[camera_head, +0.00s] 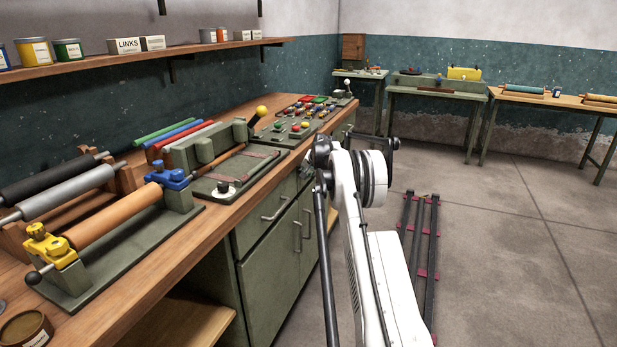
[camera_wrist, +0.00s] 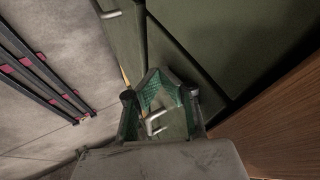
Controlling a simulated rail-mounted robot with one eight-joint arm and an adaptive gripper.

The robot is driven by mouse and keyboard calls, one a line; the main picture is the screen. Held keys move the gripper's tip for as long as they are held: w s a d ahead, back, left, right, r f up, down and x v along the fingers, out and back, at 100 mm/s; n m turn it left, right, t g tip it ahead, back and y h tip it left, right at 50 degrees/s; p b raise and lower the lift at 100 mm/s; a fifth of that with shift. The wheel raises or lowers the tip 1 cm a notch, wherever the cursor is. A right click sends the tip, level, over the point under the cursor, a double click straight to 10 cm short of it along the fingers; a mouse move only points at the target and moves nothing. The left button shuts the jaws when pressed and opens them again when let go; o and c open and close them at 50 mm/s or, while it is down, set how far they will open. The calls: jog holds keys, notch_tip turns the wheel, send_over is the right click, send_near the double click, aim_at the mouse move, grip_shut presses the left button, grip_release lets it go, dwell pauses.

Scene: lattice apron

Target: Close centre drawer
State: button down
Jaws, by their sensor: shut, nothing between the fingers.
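The green cabinet (camera_head: 262,265) under the workbench carries a drawer front with a pale bar handle (camera_head: 274,210). Farther along the bench front is another green drawer front (camera_head: 342,132), partly behind my arm; I cannot tell how far any drawer stands open. My gripper (camera_wrist: 158,75) has green-padded fingers and is shut and empty in the wrist view. A pale bar handle (camera_wrist: 154,122) on a green front shows through the gap framed by the fingers; I cannot tell whether they touch it. In the head view my arm largely hides my gripper.
The wooden worktop (camera_head: 222,215) runs close beside my gripper and shows in the wrist view (camera_wrist: 275,125). Rollers, a green press and coloured knobs stand on it. Below are cabinet doors with upright handles (camera_head: 298,237). Dark floor rails (camera_head: 418,245) lie on clear floor at right.

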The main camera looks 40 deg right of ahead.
jog(key=shift+w+a, duration=0.25)
jog(key=s+d+r, duration=0.1)
jog(key=s+r, duration=0.7)
jog(key=s, duration=0.2)
jog(key=shift+p, duration=0.4)
